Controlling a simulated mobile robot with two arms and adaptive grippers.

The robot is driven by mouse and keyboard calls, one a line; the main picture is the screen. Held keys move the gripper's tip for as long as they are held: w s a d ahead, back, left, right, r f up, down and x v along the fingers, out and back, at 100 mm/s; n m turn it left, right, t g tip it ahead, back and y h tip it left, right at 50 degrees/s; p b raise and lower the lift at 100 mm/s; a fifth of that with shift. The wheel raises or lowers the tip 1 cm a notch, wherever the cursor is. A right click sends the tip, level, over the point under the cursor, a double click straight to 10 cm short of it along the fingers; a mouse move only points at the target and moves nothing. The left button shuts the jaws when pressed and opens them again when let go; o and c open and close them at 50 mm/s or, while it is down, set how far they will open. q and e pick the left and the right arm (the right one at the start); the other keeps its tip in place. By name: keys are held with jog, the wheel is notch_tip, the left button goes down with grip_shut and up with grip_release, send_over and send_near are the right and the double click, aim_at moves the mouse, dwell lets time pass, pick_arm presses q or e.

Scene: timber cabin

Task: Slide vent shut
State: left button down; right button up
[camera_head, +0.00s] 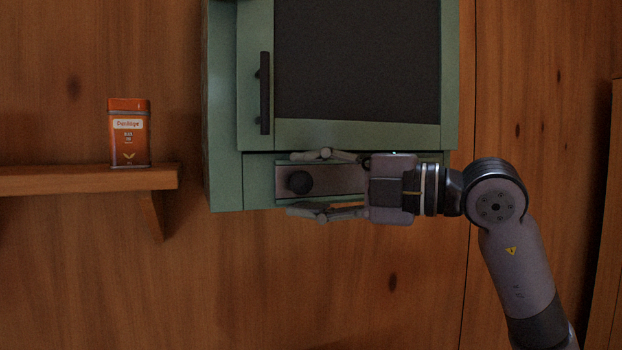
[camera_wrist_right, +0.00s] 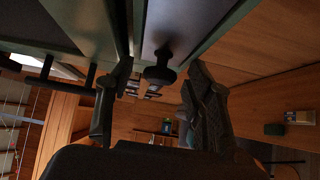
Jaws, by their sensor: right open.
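The vent is a grey sliding plate (camera_head: 340,180) with a round dark knob (camera_head: 299,182), set in the lower front of a green cabinet (camera_head: 225,180). My right gripper (camera_head: 305,184) comes in from the right, with one finger above the plate and one below it. Its fingers are open, and the knob lies between the fingertips in the head view. In the right wrist view the knob (camera_wrist_right: 159,72) stands out from the plate between the two spread fingers, with a gap on both sides. The right end of the plate is hidden behind my gripper. My left gripper is not in view.
The cabinet door with a dark panel (camera_head: 357,60) and a vertical black handle (camera_head: 265,93) is just above the vent. A wooden shelf (camera_head: 80,180) at the left holds an orange tin (camera_head: 129,133). The wall below the cabinet is clear.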

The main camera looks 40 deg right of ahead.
jog(key=shift+s+d+r, duration=0.1)
jog(key=shift+d+r, duration=0.05)
jog(key=shift+r, duration=0.05)
grip_shut()
dwell(0.3)
